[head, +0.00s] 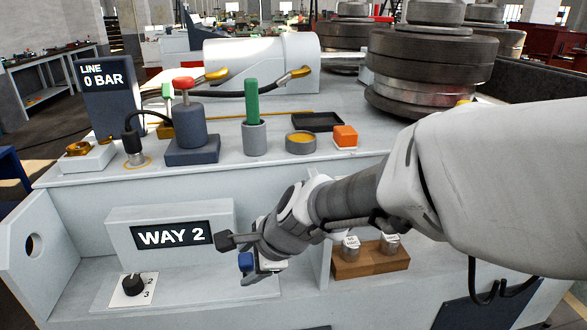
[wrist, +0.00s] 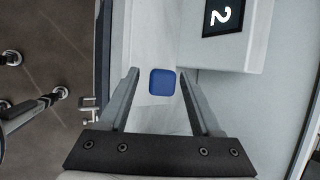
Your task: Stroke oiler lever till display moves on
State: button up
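The display (head: 174,235) on the front of the machine reads WAY 2, and its "2" end also shows at the top of the wrist view (wrist: 222,18). A blue square knob (head: 246,262), which looks like the end of the oiler lever, is to the right of and below the display; the rest of the lever is hidden. My gripper (head: 240,257) is at this knob. In the wrist view the fingers are open, with the blue knob (wrist: 162,82) between them and a gap on each side. I cannot tell how deep it sits between them.
A black selector dial (head: 133,285) marked 2 and 3 is on the ledge at left. A wooden block (head: 371,262) with metal pieces stands right of my gripper. A LINE 0 BAR display (head: 104,84), a green-handled tool (head: 252,101) and an orange block (head: 345,134) stand on the deck above.

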jog(key=shift+r, duration=0.1)
jog(key=p+v, duration=0.5)
jog(key=v, duration=1.2)
jog(key=shift+p, duration=0.3)
jog(key=shift+s+r, duration=0.1)
